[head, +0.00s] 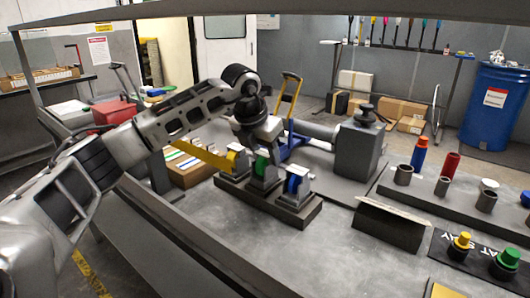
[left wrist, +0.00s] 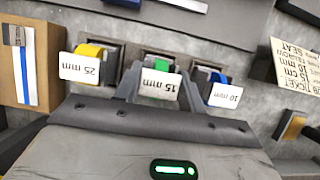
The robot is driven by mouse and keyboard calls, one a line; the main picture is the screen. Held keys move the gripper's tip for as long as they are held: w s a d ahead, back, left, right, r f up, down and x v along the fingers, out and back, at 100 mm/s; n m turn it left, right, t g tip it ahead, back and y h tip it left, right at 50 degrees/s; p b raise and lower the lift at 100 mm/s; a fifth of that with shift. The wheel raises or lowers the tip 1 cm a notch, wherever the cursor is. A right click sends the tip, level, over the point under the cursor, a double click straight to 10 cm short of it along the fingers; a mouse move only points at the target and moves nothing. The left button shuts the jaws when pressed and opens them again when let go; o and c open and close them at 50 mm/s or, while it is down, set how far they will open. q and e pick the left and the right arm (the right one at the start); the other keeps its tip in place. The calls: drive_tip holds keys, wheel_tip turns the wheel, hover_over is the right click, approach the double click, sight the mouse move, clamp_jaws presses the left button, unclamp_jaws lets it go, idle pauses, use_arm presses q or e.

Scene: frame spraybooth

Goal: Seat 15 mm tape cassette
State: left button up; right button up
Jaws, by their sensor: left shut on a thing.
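The 15 mm tape cassette, with green tape (head: 262,166) and a white "15 mm" label (left wrist: 159,85), is at the middle of a row of three on a dark holder base (head: 292,214). My left gripper (left wrist: 160,88) is shut on it, one finger on each side; in the head view the gripper (head: 262,150) comes down from above. I cannot tell how deep the cassette sits. The yellow 25 mm cassette (left wrist: 88,62) and the blue 10 mm cassette (left wrist: 220,90) stand on either side, close to the fingers. My right gripper is out of view.
A cardboard box (head: 190,172) stands left of the holder and a grey block (head: 357,150) behind right. A dark angled plate (head: 390,225) and a rack with tubes (head: 450,200) lie to the right. A ticket (left wrist: 297,65) mentions 15 mm and SEAT.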

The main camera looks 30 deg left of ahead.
use_arm(q)
drive_tip(key=shift+f+b, duration=0.3)
drive_tip(key=shift+f, duration=0.3)
idle(0.8)
drive_tip(key=o, duration=1.6)
drive_tip(key=shift+r+p, duration=2.4)
drive_tip(key=shift+r, duration=0.65)
drive_tip(key=shift+s+f, duration=0.1)
